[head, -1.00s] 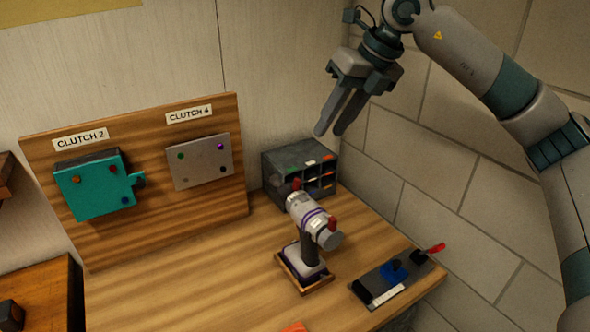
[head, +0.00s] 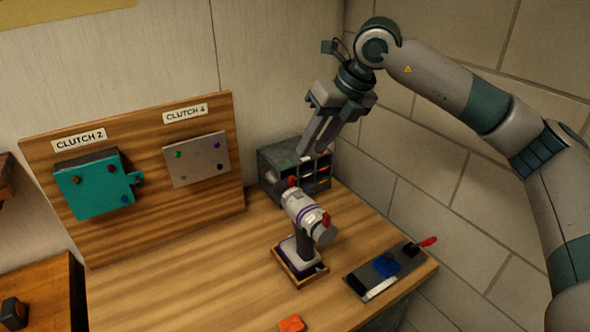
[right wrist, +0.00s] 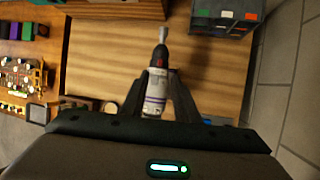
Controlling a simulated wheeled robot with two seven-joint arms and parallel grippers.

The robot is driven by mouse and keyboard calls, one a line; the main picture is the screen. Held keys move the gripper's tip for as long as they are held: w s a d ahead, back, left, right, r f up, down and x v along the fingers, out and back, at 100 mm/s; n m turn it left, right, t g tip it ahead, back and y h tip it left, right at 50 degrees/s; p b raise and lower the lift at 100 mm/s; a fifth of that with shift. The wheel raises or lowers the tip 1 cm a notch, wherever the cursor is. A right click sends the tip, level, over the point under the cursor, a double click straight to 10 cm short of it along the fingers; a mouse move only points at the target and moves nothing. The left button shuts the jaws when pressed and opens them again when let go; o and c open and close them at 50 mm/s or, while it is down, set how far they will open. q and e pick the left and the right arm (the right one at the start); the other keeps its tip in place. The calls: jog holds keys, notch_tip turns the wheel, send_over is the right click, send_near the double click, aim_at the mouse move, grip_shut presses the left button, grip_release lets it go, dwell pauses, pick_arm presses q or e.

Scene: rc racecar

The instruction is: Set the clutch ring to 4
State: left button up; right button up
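A white and grey power driver (head: 302,208) with purple bands and red parts stands upright in a small wooden-framed holder (head: 288,277) on the bench. The clutch ring cannot be made out clearly, and no number on it is readable. My right gripper (head: 311,151) is above and behind the driver, fingers pointing down, apart from it. In the right wrist view the driver (right wrist: 155,92) appears between the two separated fingers (right wrist: 158,82), which are empty. The "CLUTCH 4" label (head: 185,114) is above a grey plate (head: 197,160) on the upright wooden board. My left gripper is out of view.
A teal block (head: 95,190) hangs under the "CLUTCH 2" label (head: 79,140). A dark compartment bin (head: 275,178) stands behind the driver. A plate with a blue part and red-handled lever (head: 390,268) lies right. An orange piece (head: 292,323) lies in front. The bench's left-middle is clear.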

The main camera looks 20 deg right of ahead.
aim_at(294, 176)
jog(key=p+x, duration=0.4)
jog(key=x, duration=0.5)
jog(key=shift+w+a+f, duration=0.1)
jog(key=shift+w+f, duration=0.05)
jog(key=shift+f, duration=0.15)
jog(key=shift+x, duration=0.75)
grip_shut()
